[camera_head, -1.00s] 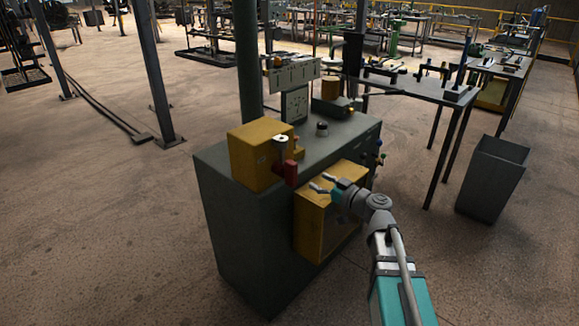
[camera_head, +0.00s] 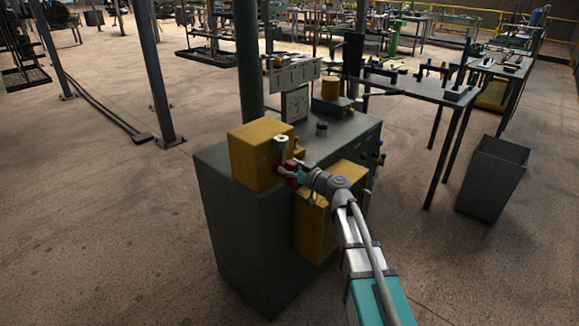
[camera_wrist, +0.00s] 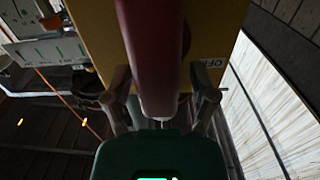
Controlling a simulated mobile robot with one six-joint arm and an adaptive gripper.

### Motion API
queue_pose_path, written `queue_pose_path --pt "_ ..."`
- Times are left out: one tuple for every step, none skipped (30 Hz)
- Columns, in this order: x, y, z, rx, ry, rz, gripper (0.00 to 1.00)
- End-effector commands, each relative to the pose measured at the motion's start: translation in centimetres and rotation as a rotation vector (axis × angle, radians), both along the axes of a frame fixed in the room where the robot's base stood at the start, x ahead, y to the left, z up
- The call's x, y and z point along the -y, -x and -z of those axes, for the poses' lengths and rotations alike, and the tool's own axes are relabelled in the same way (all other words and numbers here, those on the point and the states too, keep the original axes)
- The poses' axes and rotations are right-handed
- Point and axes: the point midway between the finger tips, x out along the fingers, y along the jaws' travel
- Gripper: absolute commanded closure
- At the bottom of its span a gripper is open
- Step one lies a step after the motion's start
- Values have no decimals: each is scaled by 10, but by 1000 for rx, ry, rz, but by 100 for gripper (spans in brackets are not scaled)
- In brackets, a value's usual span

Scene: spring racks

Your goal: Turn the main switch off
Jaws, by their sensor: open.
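The main switch is a yellow box (camera_head: 248,152) on the dark green cabinet (camera_head: 222,220), with a red handle (camera_head: 284,170) on its right side. In the wrist view the red handle (camera_wrist: 150,45) runs down the middle in front of the yellow box face (camera_wrist: 213,30). An "OFF" label (camera_wrist: 215,63) shows upside down to the right of the handle. My gripper (camera_head: 292,170) is at the handle. In the wrist view its open fingers (camera_wrist: 160,88) stand on either side of the handle, with a gap visible on each side.
A second yellow box (camera_head: 315,232) is fixed to the cabinet front, below my gripper. A dark bin (camera_head: 492,178) stands at the right. The floor around the cabinet is mostly clear.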

Motion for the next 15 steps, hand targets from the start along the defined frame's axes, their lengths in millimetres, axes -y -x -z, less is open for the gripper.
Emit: queue_pose_path --pt "-2 -2 0 0 0 0 26" --pt "-3 -3 0 0 0 0 26" --pt "-4 -4 0 0 0 0 26" --pt "-4 -4 0 0 0 0 26" --pt "-5 -4 0 0 0 0 26" --pt "-5 -4 0 0 0 0 26" --pt "-5 -4 0 0 0 0 26" --pt "-5 -4 0 0 0 1 26" --pt "-5 -4 0 0 0 1 26" --pt "-5 -4 0 0 0 1 26" --pt "-5 -4 0 0 0 1 26" --pt "-5 -4 0 0 0 1 26" --pt "-5 -4 0 0 0 1 26" --pt "-5 -4 0 0 0 1 31" --pt "-5 -4 0 0 0 0 39"
